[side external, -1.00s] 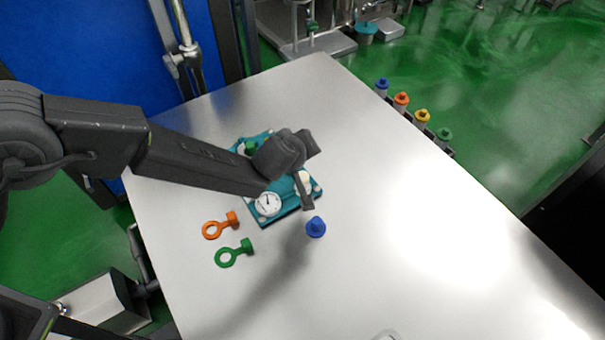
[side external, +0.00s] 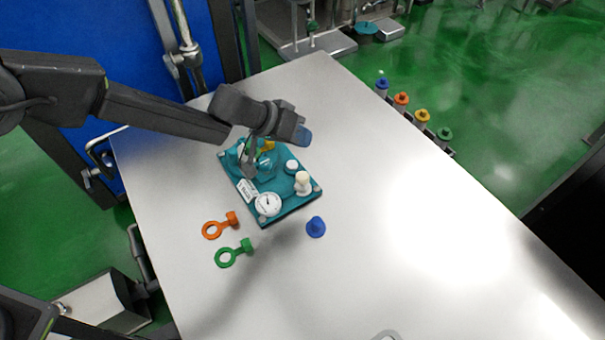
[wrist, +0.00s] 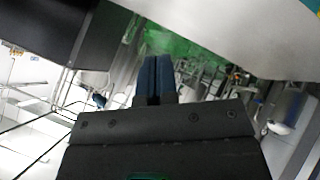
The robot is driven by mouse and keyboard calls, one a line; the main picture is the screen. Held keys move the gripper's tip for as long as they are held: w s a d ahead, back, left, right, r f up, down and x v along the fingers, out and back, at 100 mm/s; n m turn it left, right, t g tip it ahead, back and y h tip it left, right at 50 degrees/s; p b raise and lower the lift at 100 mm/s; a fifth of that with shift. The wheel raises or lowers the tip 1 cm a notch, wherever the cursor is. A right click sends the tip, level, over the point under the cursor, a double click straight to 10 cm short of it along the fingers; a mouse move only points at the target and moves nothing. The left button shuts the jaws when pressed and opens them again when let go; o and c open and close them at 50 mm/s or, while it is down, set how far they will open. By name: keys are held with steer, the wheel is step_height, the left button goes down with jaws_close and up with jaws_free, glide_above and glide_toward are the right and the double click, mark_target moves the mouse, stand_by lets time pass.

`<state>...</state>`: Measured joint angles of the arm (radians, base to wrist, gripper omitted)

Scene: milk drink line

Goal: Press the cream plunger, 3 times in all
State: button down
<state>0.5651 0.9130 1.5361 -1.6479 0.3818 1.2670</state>
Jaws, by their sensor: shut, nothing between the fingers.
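The cream plunger (side external: 302,184) stands upright at the right corner of the teal base plate (side external: 290,205), beside the round white gauge. Nothing touches it in the side view. My gripper (side external: 304,136) appears raised up and left of the plunger in the picture, near the plate's far edge, with dark blue fingers pointing right. In the wrist view the fingers (wrist: 155,65) are together with nothing between them. The plunger cannot be made out in the wrist view.
The plate also carries a gauge (side external: 268,204), a white cap (side external: 292,167) and a yellow part (side external: 267,146). An orange ring tag (side external: 220,226), a green ring tag (side external: 234,253) and a blue knob (side external: 316,227) lie nearby.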

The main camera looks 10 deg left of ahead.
mark_target(301, 174)
steer(key=shift+f, duration=4.4)
steer(key=shift+f, duration=0.1)
steer(key=shift+f, duration=0.35)
steer(key=shift+f, duration=1.1)
steer(key=shift+r, duration=1.5)
steer(key=shift+r, duration=0.1)
steer(key=shift+r, duration=2.45)
